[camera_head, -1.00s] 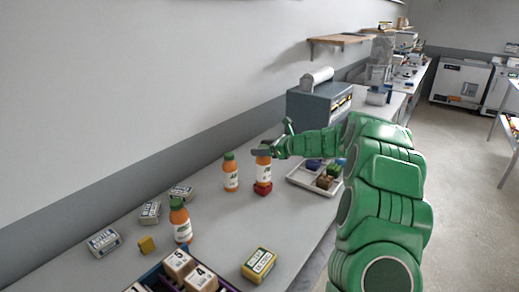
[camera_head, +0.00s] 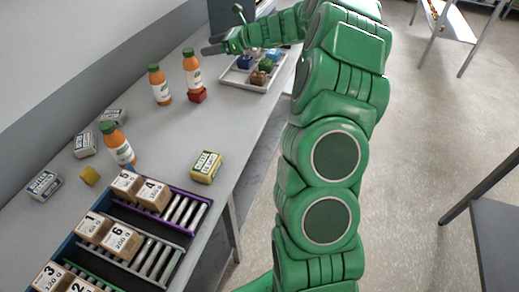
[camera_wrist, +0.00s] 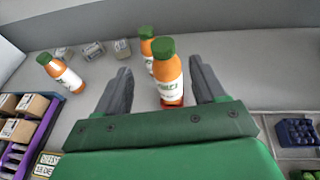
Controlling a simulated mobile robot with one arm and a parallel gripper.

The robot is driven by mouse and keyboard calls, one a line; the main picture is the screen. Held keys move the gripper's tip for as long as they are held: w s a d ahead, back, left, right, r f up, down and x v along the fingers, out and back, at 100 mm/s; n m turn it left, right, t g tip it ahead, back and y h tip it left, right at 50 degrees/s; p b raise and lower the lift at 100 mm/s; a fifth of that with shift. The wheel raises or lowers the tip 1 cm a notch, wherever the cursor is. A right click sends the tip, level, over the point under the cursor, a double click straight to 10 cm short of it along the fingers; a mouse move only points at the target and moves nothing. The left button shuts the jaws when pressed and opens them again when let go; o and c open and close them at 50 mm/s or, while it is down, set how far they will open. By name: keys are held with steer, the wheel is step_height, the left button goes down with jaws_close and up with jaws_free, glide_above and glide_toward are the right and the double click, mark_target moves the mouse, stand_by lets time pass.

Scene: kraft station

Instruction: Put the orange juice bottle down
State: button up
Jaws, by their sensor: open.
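An orange juice bottle (camera_head: 192,74) with a green cap and white label stands upright, seemingly on a small red block (camera_head: 197,96). The same bottle (camera_wrist: 168,80) shows in the wrist view in front of my spread fingers, with red at its base. My gripper (camera_head: 207,50) is open just right of the bottle's cap in the head view, apart from it there. The wrist view shows both fingers of my gripper (camera_wrist: 162,84) with a gap on each side of the bottle. Two similar bottles stand on the table, one beside it (camera_head: 160,86) and one nearer (camera_head: 117,147).
Several small boxes, including a yellow-labelled one (camera_head: 206,167), and a yellow block (camera_head: 89,175) lie on the grey table (camera_head: 170,135). A rack with numbered cartons (camera_head: 152,195) stands in front.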

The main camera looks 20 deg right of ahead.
steer(key=s+a+r+n+g, duration=0.3)
steer(key=s+a+n+g, duration=0.3)
steer(key=s+a, duration=0.6)
steer(key=s+a+n+g+h, duration=0.1)
steer(key=s+a+n+h, duration=0.2)
steer(key=s, duration=0.5)
steer(key=s+a+n+g, duration=0.1)
steer(key=s+a+n, duration=0.3)
steer(key=s, duration=0.5)
steer(key=s+d+f+n+g+h, duration=0.1)
steer(key=s+d+n+h, duration=0.2)
steer(key=s, duration=0.6)
steer(key=s+d+f+n+h, duration=0.2)
steer(key=s+d+n, duration=0.2)
steer(key=s, duration=0.6)
steer(key=s+d+f+n+g+h, duration=0.1)
steer(key=s+d+f+n+h, duration=0.1)
steer(key=s, duration=0.7)
steer(key=d+n+h, duration=0.1)
steer(key=d+n, duration=0.1)
steer(key=n, duration=0.1)
steer(key=shift+s+g+h, duration=0.25)
steer(key=shift+g+h, duration=0.05)
